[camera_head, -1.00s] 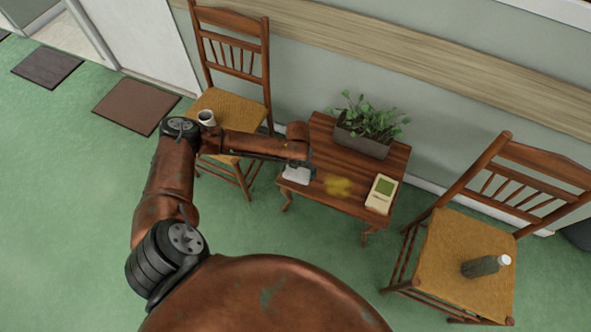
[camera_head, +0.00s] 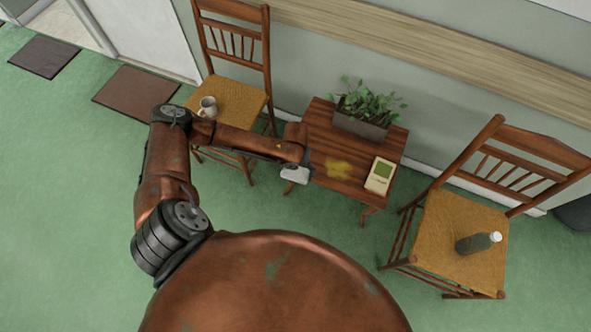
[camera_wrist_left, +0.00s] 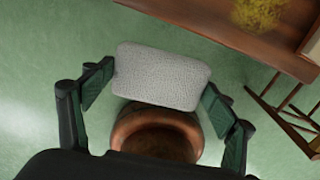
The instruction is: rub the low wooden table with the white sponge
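The low wooden table (camera_head: 318,132) stands between two chairs, with a yellow smear (camera_head: 338,168) on its top. My left gripper (camera_head: 300,168) is at the table's left front corner. In the left wrist view the white sponge (camera_wrist_left: 162,76) sits between the two fingers of that gripper (camera_wrist_left: 160,98), which press on its ends. The sponge also shows in the head view (camera_head: 295,174). In the wrist view green floor lies behind it, and the table edge (camera_wrist_left: 225,28) and smear (camera_wrist_left: 257,12) are at the upper right. My right gripper is not in view.
On the table are a potted plant (camera_head: 365,115) at the back and a cream box with a green panel (camera_head: 380,176) at the right front. A mug (camera_head: 208,107) is on the left chair, a bottle (camera_head: 478,243) on the right chair. Open green floor lies in front.

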